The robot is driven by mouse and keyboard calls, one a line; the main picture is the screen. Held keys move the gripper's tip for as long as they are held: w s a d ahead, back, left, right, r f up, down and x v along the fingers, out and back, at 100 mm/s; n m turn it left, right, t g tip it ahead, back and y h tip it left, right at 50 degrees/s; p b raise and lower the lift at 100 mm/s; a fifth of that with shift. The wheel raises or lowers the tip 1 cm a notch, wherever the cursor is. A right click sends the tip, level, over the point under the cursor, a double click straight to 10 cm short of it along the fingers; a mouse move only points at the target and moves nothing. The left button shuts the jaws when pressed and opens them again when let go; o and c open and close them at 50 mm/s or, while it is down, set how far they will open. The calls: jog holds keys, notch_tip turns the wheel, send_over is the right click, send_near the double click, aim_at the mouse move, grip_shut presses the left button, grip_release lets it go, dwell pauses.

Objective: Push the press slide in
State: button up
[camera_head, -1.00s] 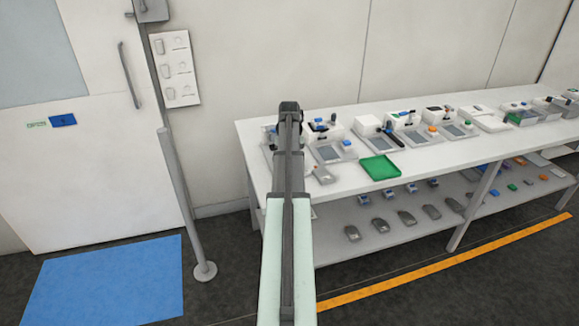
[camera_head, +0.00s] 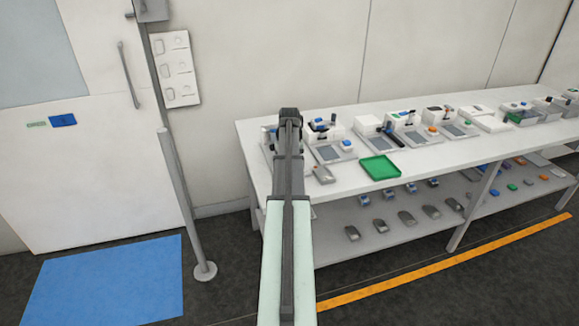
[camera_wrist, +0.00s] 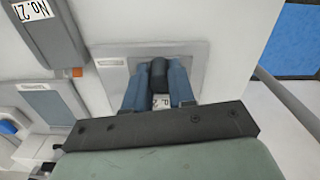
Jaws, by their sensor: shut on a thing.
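In the wrist view my gripper (camera_wrist: 158,68) has its two blue fingers closed on either side of a dark rounded handle (camera_wrist: 158,76). A white tag with partly hidden lettering shows between the fingers below the handle. I cannot tell how far the press slide is in. In the head view my arm end (camera_head: 289,113) is over the left end of the bench and hides the handle and most of that station.
The white bench (camera_head: 340,191) carries several small devices to the right and a green tray (camera_head: 380,168). A grey unit labelled No. 27 (camera_wrist: 47,30) and another device (camera_wrist: 45,103) are left in the wrist view. A grey post (camera_head: 178,190) stands left of the bench.

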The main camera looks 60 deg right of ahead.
grip_shut()
jog(key=shift+w+d, duration=1.95)
jog(key=shift+d, duration=0.05)
jog(key=o, duration=0.7)
grip_release()
jog(key=shift+o, duration=0.2)
jog(key=shift+a+r, duration=0.1)
notch_tip(320, 180, up, 14)
jog(key=shift+f, duration=0.2)
